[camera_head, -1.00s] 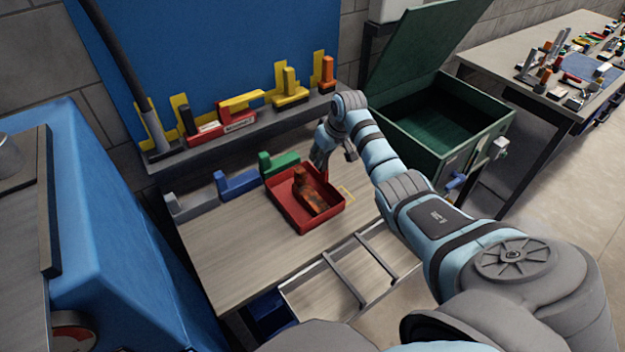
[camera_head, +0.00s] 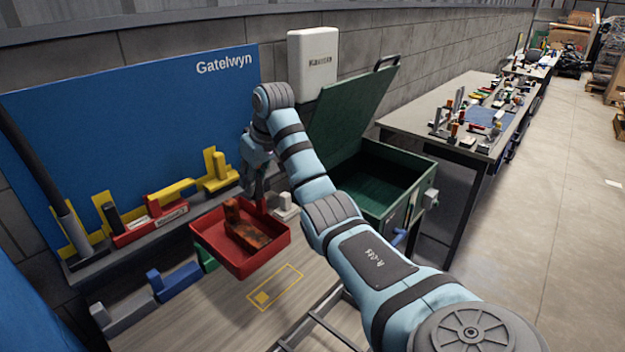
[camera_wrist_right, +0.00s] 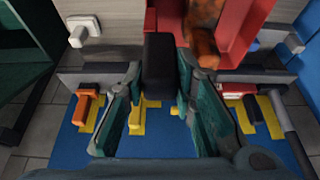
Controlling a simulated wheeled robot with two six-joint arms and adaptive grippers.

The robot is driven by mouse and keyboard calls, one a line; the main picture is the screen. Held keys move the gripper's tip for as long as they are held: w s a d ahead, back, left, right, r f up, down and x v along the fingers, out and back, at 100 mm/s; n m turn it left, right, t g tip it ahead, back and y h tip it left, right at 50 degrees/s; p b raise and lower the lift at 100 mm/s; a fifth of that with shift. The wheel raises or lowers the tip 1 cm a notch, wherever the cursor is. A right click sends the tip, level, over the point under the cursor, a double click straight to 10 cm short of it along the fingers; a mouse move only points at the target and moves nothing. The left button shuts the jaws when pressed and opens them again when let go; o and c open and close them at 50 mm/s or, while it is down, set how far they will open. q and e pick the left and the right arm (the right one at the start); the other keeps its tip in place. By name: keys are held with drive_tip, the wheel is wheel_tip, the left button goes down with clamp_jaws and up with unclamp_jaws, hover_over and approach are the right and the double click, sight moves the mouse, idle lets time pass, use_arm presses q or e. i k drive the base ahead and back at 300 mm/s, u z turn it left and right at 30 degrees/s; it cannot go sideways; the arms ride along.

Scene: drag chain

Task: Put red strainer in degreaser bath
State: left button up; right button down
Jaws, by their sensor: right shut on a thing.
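The red strainer (camera_head: 280,242) is a shallow square tray with a rusty orange-brown part (camera_head: 247,229) lying in it. My right gripper (camera_head: 256,196) is shut on the strainer at its far edge and holds it over the workbench. In the right wrist view a dark block (camera_wrist_right: 160,70) sits between the fingers, with the red strainer (camera_wrist_right: 240,30) just beyond. The degreaser bath appears to be the green tank (camera_head: 427,160) to the right, with its lid (camera_head: 345,105) raised and its inside open. My left gripper is out of view.
A yellow outline (camera_head: 275,288) marks the bare bench top. A back shelf (camera_head: 190,212) holds red and yellow parts. Grey and blue blocks (camera_head: 175,280) stand at the left. A pale block (camera_head: 287,207) is behind the strainer. A cluttered table (camera_head: 410,122) stands beyond the tank.

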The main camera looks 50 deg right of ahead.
sight(368, 202)
drive_tip(key=k, duration=1.65)
drive_tip(key=z, duration=2.6)
drive_tip(key=i, duration=2.8)
drive_tip(key=u, duration=2.8)
drive_tip(key=i, duration=0.55)
drive_tip(key=z, duration=0.05)
